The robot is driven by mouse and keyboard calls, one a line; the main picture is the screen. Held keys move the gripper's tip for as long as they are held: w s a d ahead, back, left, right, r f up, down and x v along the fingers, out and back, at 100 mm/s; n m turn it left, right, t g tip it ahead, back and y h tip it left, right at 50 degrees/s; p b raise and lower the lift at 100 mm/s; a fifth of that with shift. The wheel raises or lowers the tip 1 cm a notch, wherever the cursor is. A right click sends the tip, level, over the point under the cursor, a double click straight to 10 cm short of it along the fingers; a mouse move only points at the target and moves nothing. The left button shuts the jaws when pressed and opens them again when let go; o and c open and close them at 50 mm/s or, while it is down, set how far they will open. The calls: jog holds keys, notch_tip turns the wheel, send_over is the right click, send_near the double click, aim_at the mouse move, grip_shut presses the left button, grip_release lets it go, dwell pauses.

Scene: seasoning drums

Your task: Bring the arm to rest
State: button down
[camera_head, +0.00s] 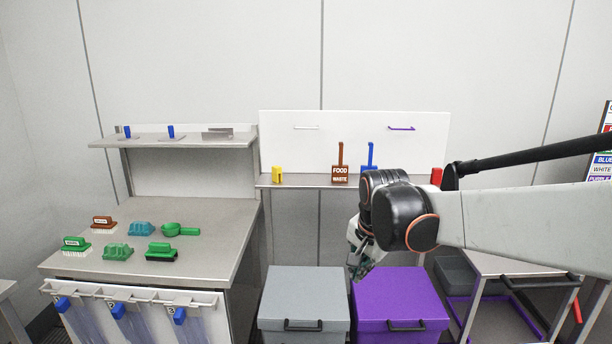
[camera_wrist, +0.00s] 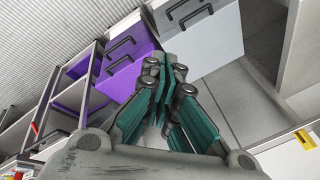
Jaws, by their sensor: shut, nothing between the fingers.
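My gripper (camera_head: 360,268) hangs from the black wrist in the head view, in front of the grey and purple boxes. In the wrist view its dark fingers with green pads (camera_wrist: 170,72) come together at the tips. It is shut and holds nothing. My arm reaches in from the right side of the head view, and the wrist hides part of the shelf behind it.
A steel table (camera_head: 200,213) with several brushes stands at left. A grey box (camera_head: 304,292) and a purple box (camera_head: 402,290) stand below the gripper. A shelf (camera_head: 310,181) holds a yellow item (camera_head: 277,174) and a brown scoop (camera_head: 340,172). A cart (camera_head: 505,265) stands at right.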

jog(key=s+d+n+t, duration=0.1)
jog(key=s+d+n, duration=0.2)
jog(key=s, duration=0.9)
jog(key=s+d+n+t, duration=0.2)
jog(key=s+d+n, duration=0.2)
jog(key=s, duration=0.8)
jog(key=shift+s+d+f+n, duration=0.15)
jog(key=shift+d+f+n, duration=0.1)
jog(key=shift+n, duration=0.85)
